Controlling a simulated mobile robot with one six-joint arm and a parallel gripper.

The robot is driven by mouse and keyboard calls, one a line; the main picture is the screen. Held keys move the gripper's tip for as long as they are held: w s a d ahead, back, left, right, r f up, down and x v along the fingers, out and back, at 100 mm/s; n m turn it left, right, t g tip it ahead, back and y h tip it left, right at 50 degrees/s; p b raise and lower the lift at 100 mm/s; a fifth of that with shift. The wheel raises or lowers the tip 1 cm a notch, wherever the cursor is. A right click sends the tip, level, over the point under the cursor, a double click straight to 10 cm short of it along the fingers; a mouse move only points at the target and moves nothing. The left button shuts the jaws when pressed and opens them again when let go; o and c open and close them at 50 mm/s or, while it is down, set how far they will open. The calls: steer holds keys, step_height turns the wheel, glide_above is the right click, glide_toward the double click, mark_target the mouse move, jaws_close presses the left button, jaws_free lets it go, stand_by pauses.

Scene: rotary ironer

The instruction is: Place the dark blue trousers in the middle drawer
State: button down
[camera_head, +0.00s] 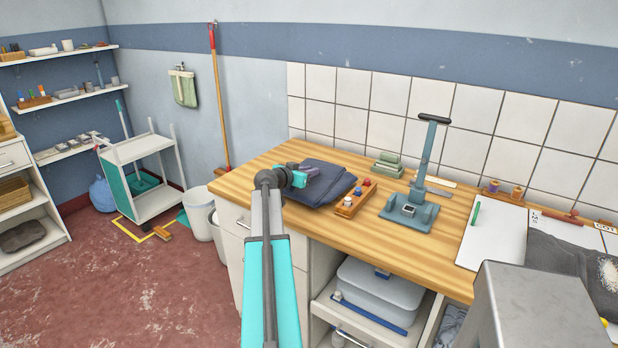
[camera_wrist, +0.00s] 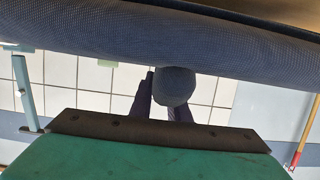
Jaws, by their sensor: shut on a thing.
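The dark blue trousers (camera_head: 325,188) lie folded in a flat stack on the wooden worktop. My gripper (camera_head: 306,175) is at their left edge, shut on the cloth. In the wrist view the trousers (camera_wrist: 200,50) fill the upper part as a thick dark blue band, and a rounded bit of cloth is between the dark fingers of my gripper (camera_wrist: 172,92). Below the worktop, a white drawer (camera_head: 322,312) is pulled out, with a lidded grey box (camera_head: 378,292) in or above it. I cannot tell which drawer is the middle one.
A wooden rack of colored spools (camera_head: 352,203) is close to the right of the trousers. A blue-grey press (camera_head: 412,205) and green folded cloths (camera_head: 389,164) stand beyond. A white trolley (camera_head: 145,180) and bins (camera_head: 197,210) stand left. The floor at front left is clear.

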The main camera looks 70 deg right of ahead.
mark_target(291, 190)
steer(key=shift+f, duration=1.05)
steer(key=shift+f, duration=0.1)
steer(key=c, duration=1.7)
jaws_free()
steer(key=shift+a, duration=0.4)
steer(key=b+v, duration=0.1)
steer(key=v, duration=0.4)
steer(key=b+v, duration=0.2)
steer(key=v, duration=0.4)
steer(key=shift+w+a+r, duration=0.1)
steer(key=shift+r, duration=0.2)
